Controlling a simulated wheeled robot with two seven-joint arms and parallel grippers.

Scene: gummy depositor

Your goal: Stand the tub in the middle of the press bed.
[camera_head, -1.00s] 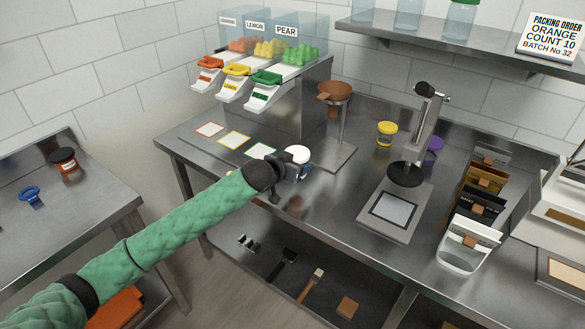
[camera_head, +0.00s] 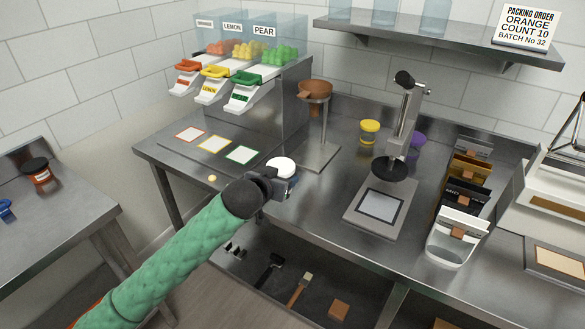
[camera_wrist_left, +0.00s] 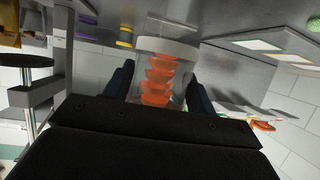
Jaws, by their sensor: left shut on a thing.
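The tub shows in the head view as a white round top (camera_head: 281,167) just beyond my left gripper (camera_head: 281,187). In the left wrist view the clear tub (camera_wrist_left: 158,72) has orange pieces inside and sits between the two fingers of the gripper (camera_wrist_left: 158,88), which is shut on it. The tub is over the front part of the table; the gripper hides its lower part, so I cannot tell whether it touches the table. The press bed (camera_head: 357,218) is to the right, with a pale square (camera_head: 381,205) on it. The black round press head (camera_head: 390,168) is above the bed's back part. My right gripper is not in view.
A funnel stand (camera_head: 314,93) is behind the tub. Holders with cards (camera_head: 458,235) are right of the bed. The bed's pale square is empty.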

